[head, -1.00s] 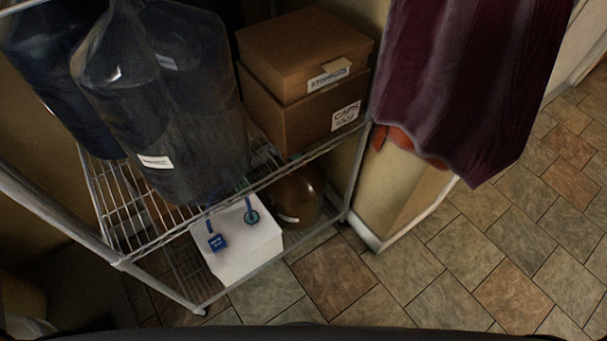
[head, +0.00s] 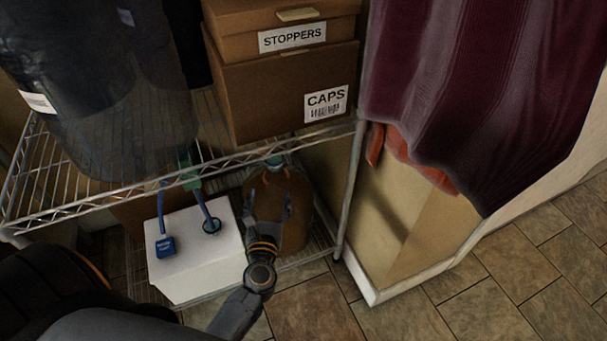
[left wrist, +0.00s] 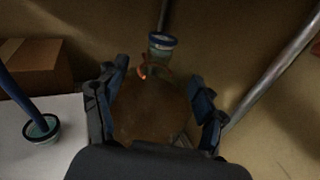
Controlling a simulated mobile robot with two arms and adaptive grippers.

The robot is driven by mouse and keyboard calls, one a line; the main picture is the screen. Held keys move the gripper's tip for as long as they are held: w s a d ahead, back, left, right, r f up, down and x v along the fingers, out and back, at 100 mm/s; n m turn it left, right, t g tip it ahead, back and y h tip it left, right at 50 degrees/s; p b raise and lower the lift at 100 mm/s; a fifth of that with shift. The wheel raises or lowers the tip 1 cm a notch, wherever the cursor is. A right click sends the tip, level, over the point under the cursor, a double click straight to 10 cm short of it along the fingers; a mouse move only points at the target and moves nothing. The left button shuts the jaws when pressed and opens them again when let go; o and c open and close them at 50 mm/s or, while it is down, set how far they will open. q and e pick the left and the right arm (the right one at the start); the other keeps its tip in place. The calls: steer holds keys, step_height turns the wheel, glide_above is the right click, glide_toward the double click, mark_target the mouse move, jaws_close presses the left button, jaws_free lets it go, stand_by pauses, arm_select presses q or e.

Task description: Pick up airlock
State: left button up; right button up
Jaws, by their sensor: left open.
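A small cup-like piece with a teal rim, which looks like the airlock, stands at the neck of a brown jug (head: 300,212). The piece shows in the left wrist view (left wrist: 162,41) and as a teal top in the head view (head: 275,162). My left gripper (head: 269,203) is open and empty in front of the jug on the lower shelf. In the left wrist view its fingers (left wrist: 158,75) stand either side of the jug's body, with the teal-rimmed piece beyond and above their tips. I cannot tell whether they touch the jug. My right gripper is not in view.
A white box (head: 195,265) with blue tubes stands left of the jug. The wire upper shelf (head: 75,200) lies above, bearing a large dark carboy (head: 110,100) and boxes marked STOPPERS and CAPS (head: 240,105). A shelf post (head: 350,190) is at right; tiled floor is clear.

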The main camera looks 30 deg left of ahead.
mark_target(274, 167)
arm_select(q)
steer(key=shift+n, duration=0.6)
steer(key=x, duration=0.8)
steer(key=shift+w+a+r, duration=0.2)
steer(key=shift+w+r, duration=0.05)
steer(key=shift+w, duration=0.1)
steer(key=x, duration=0.1)
steer(key=b+x, duration=0.1)
steer(key=x, duration=0.2)
steer(key=shift+w+d+f, duration=0.1)
steer(key=shift+w+f, duration=0.2)
steer(key=shift+w, duration=0.35)
steer(key=c, duration=1.2)
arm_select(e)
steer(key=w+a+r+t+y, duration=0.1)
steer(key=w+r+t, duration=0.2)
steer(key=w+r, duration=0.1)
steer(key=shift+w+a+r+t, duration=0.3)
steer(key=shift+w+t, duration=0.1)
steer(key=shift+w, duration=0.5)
